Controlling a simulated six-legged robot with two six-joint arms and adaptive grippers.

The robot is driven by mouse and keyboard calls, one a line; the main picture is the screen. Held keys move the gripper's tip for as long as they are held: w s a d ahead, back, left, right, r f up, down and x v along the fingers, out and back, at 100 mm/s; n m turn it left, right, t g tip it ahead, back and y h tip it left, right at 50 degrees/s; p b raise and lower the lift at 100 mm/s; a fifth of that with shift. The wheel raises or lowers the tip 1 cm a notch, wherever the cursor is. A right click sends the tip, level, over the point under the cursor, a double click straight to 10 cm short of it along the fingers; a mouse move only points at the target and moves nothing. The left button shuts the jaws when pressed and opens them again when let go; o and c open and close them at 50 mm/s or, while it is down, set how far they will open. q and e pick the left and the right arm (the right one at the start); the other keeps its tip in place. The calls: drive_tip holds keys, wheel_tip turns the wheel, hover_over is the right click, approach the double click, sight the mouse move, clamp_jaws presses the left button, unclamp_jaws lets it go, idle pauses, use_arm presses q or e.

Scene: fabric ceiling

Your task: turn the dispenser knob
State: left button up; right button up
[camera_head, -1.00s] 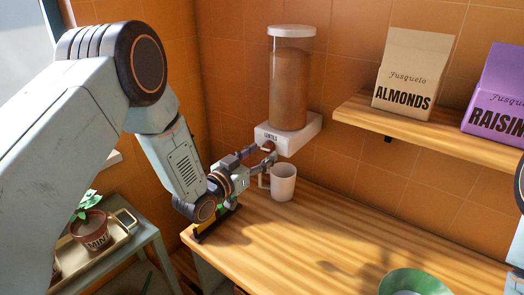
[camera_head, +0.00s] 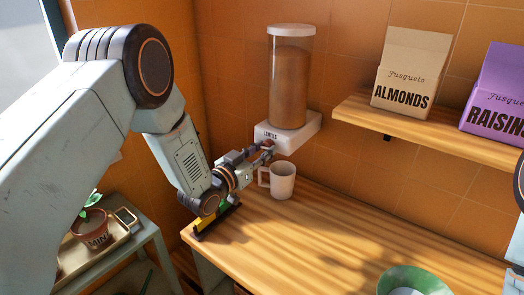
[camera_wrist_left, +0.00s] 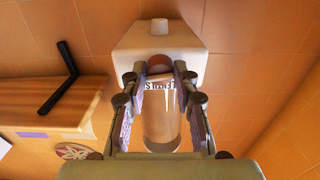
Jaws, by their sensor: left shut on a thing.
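The lentils dispenser (camera_head: 287,85) is a clear cylinder of brown contents on a white wall-mounted base (camera_head: 298,133). My left gripper (camera_head: 266,149) reaches up to the front of that base and is shut on the small brown knob. The knob (camera_wrist_left: 159,69) shows between the fingertips in the left wrist view, where the dispenser appears upside down. Its wooden-looking bar crosses just in front of the label. In the head view the fingers mostly hide the knob. A white mug (camera_head: 284,182) stands upright on the counter below the dispenser. My right gripper is out of view.
The wooden counter (camera_head: 330,232) is mostly clear, with a green bowl (camera_head: 412,284) at the front right. A shelf (camera_head: 430,132) holds an almonds box (camera_head: 408,75) and a purple raisins box (camera_head: 500,95). A potted mint plant (camera_head: 92,226) stands on a tray at left.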

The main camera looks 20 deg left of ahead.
use_arm(q)
clamp_jaws()
drive_tip(key=shift+m+b, duration=0.55)
drive_tip(key=shift+m, duration=0.55)
drive_tip(key=shift+r+m+b, duration=0.1)
drive_tip(key=shift+m+b, duration=0.3)
drive_tip(key=shift+m, duration=0.9)
drive_tip(key=o, duration=0.9)
unclamp_jaws()
drive_tip(key=shift+v, duration=5.95)
